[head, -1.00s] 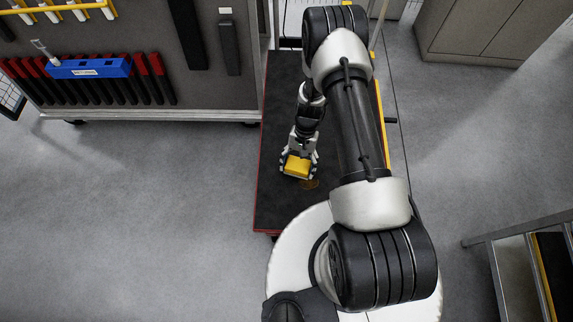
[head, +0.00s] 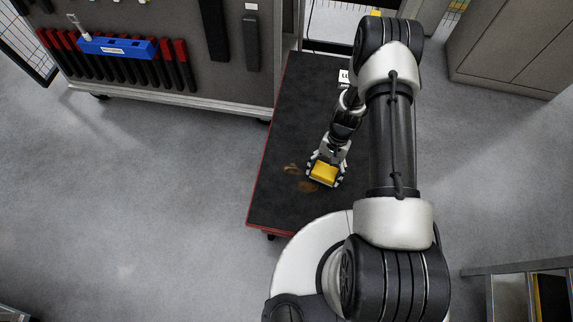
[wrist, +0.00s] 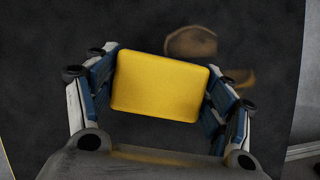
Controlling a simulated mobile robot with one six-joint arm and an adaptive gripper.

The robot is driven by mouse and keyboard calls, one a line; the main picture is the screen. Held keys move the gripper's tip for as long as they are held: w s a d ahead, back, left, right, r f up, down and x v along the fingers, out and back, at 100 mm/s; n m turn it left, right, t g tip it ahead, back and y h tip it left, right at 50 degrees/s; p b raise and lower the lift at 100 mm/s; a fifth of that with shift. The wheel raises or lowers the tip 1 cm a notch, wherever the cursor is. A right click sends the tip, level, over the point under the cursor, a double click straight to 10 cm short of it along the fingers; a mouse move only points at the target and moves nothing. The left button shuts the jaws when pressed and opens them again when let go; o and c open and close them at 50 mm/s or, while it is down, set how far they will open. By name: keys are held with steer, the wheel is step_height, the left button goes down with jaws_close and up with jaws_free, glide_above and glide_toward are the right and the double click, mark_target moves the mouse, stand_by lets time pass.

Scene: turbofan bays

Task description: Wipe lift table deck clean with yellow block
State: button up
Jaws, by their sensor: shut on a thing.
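The yellow block (head: 324,173) is held in my gripper (head: 325,172), whose fingers are closed on its two sides. In the wrist view the yellow block (wrist: 160,86) fills the middle, between the blue-padded fingers. The block is over the dark deck of the lift table (head: 290,110); I cannot tell whether it touches the deck. Brown smudges (head: 307,186) lie on the deck just left of the block. They also show in the wrist view as a larger stain (wrist: 191,43) and a fainter streak (wrist: 236,78). My arm hides the deck's right part.
A tool panel cart (head: 185,98) with a blue holder (head: 117,47) stands to the left, close to the deck's far end. A grey cabinet (head: 510,45) is at the back right. A metal-framed rack (head: 515,290) is at the lower right.

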steer(key=shift+w+r, duration=0.1)
steer(key=shift+r, duration=0.15)
steer(key=shift+a+r+p, duration=0.15)
steer(key=shift+r+p, duration=0.55)
steer(key=shift+r, duration=0.1)
steer(key=shift+r+p, duration=1.3)
steer(key=shift+r, duration=0.9)
